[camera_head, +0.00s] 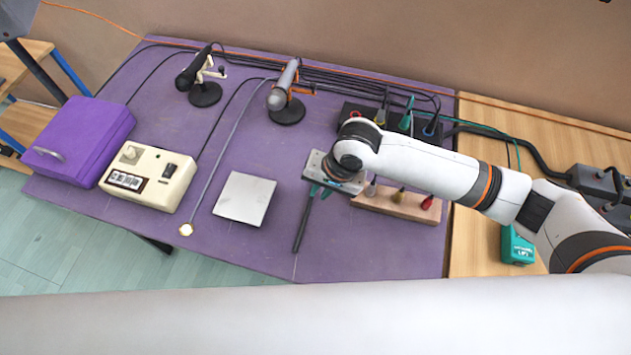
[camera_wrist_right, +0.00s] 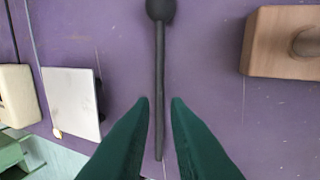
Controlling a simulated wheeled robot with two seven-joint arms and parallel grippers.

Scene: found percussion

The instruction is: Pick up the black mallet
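The black mallet (camera_head: 302,228) lies on the purple table. Its handle (camera_wrist_right: 160,75) runs upright through the right wrist view, with the round dark head (camera_wrist_right: 160,9) at the top edge. In the head view its upper end is hidden behind my right gripper (camera_head: 318,189). In the wrist view my right gripper (camera_wrist_right: 161,103) is open, its two green fingers on either side of the lower handle with gaps at both sides. The fingers' height above the table is hard to tell. My left gripper is not in view.
A wooden block (camera_head: 416,208) with coloured-handled items stands right of the mallet. A white square plate (camera_head: 245,198) and a cream box (camera_head: 147,180) lie to the left. Two microphones (camera_head: 190,76) (camera_head: 279,95) and cables are behind. The table around the handle is clear.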

